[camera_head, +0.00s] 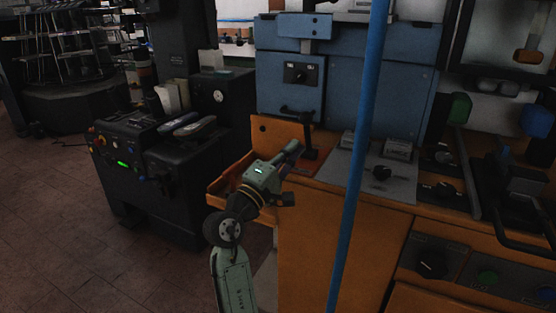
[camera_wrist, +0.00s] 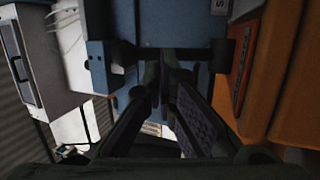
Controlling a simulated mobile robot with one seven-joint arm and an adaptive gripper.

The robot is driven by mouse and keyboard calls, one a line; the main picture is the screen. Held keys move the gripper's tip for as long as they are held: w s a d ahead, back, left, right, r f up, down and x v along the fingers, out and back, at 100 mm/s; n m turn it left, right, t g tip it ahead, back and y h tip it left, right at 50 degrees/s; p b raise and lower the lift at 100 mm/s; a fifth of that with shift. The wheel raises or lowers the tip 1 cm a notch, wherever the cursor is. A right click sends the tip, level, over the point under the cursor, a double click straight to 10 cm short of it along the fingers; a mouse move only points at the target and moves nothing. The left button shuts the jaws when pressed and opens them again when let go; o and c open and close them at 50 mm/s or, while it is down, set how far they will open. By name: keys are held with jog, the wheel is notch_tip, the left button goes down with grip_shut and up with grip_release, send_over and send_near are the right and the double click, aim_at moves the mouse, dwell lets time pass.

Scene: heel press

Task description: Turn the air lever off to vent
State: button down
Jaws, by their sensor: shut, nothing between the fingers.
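A black lever (camera_head: 310,145) stands upright at the left end of the orange bench, in front of the blue cabinet; I cannot tell for certain that it is the air lever. My gripper (camera_head: 296,147) is just left of it, shut and empty, with its fingers pointing up and right. The gap between them is too small and dark to judge contact. In the wrist view my fingers (camera_wrist: 160,75) point toward a dark horizontal bar (camera_wrist: 215,52) in front of the blue cabinet (camera_wrist: 175,22). The fingers hide part of what lies beyond.
A blue vertical pipe (camera_head: 356,150) crosses the view right of my gripper. An orange tray (camera_head: 228,178) is left of my gripper. A black machine (camera_head: 165,165) with shoes stands at left. Floor at far left is clear.

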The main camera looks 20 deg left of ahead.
aim_at(305, 132)
jog(key=shift+p+x, duration=0.3)
jog(key=shift+x, duration=1.2)
jog(key=shift+r, duration=0.1)
jog(key=shift+r+p, duration=0.2)
jog(key=shift+p, duration=0.35)
jog(key=shift+w+g+p, duration=0.15)
jog(key=shift+g+p, duration=0.2)
jog(key=shift+g, duration=0.05)
jog(key=shift+w+r+p, duration=0.15)
jog(key=shift+p, duration=0.35)
jog(key=shift+r+g+y, duration=0.1)
jog(key=shift+g+y, duration=0.2)
jog(key=shift+y, duration=0.1)
jog(key=shift+w+r+p, duration=0.25)
jog(key=shift+w+p, duration=0.25)
jog(key=shift+p, duration=0.65)
jog(key=shift+w+r+p, duration=0.2)
jog(key=shift+w+r, duration=0.1)
jog(key=shift+w, duration=0.5)
jog(key=shift+w+r+p, duration=0.15)
jog(key=shift+w+r, duration=0.15)
jog(key=shift+w, duration=0.55)
jog(key=shift+w+d, duration=0.1)
jog(key=shift+w, duration=0.3)
